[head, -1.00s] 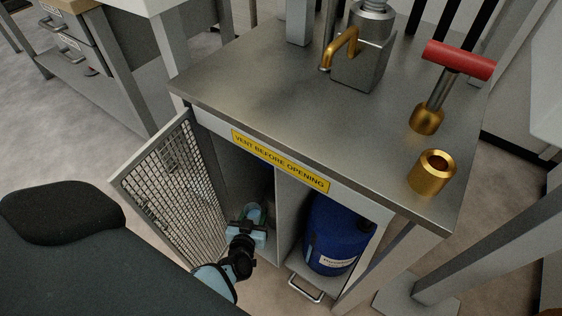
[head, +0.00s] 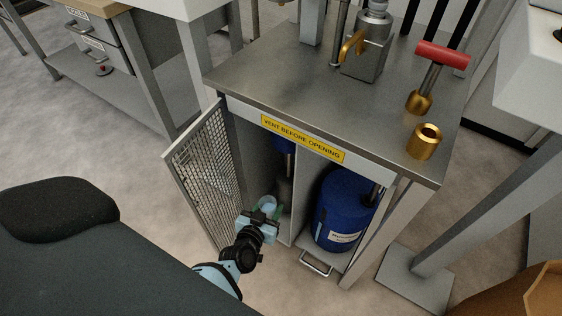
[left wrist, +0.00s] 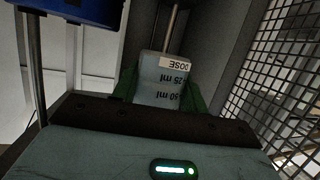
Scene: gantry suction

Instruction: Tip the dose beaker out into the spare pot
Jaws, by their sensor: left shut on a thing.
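The dose beaker (head: 267,203) is a small translucent vessel at the open left compartment of the cabinet. In the left wrist view the beaker (left wrist: 165,80) fills the space between green fingertips, and its DOSE label and ml marks read upside down. My left gripper (head: 264,212) is shut on it, low in front of the compartment. Whether anything is inside the beaker cannot be told. I cannot make out the spare pot in either view. My right gripper is not in view.
The mesh door (head: 205,170) stands open on the left. A blue drum (head: 343,208) fills the right compartment behind a divider. A steel top (head: 300,80) overhangs, carrying a brass cup (head: 425,141) and a red-handled tool (head: 442,57). Open floor lies in front.

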